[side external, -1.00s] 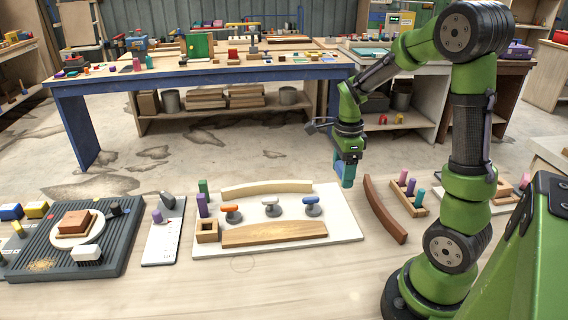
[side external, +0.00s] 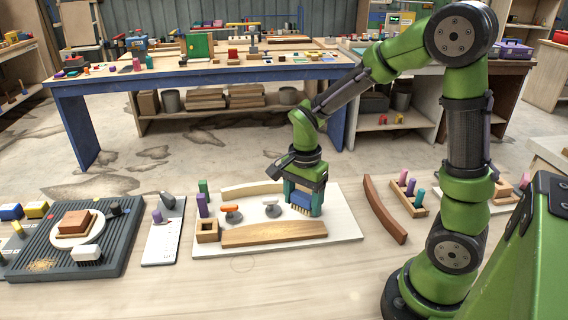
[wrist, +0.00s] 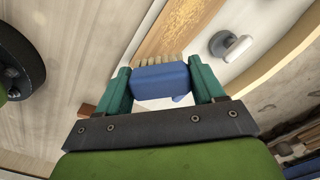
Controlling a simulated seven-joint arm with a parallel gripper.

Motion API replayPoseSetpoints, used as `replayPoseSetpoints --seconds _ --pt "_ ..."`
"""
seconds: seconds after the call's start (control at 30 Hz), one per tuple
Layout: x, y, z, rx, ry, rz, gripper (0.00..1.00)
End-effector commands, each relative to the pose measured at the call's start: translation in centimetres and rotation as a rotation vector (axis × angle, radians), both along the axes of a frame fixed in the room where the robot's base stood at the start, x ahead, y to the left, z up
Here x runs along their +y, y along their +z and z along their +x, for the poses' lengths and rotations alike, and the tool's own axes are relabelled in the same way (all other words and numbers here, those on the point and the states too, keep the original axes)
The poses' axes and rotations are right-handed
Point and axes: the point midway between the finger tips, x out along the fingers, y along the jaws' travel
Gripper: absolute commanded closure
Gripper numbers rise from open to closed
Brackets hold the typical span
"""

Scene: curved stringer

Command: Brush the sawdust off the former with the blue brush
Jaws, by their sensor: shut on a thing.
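The blue brush (side external: 301,199) is held crosswise between the teal fingers of my gripper (side external: 303,204), over the right part of the white board (side external: 344,222). In the wrist view its blue body (wrist: 161,79) sits between both fingers of my gripper (wrist: 165,82), with tan bristles (wrist: 157,60) at the far edge. A curved brown wooden block (side external: 275,234), which looks like the former, lies along the board's front. Its end (wrist: 176,35) shows just past the bristles in the wrist view; I cannot tell whether they touch. Sawdust on it is too small to make out.
Clamps with an orange handle (side external: 231,209) and a white handle (side external: 270,205) stand behind the block. A pale curved strip (side external: 250,188) lies at the back. A brown curved strip (side external: 384,208) and a peg tray (side external: 408,198) lie to the right.

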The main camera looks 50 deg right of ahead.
Motion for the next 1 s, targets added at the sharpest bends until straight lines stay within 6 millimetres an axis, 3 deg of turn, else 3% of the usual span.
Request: replayPoseSetpoints --seconds 0.63,0.67,1.0 --pt "0.0 -6.6 0.0 0.004 -0.003 0.001 0.56" --pt "0.3 -6.2 0.4 -0.002 -0.001 0.0 0.6" --pt "2.5 -6.6 2.6 0.0 0.0 0.0 0.6"
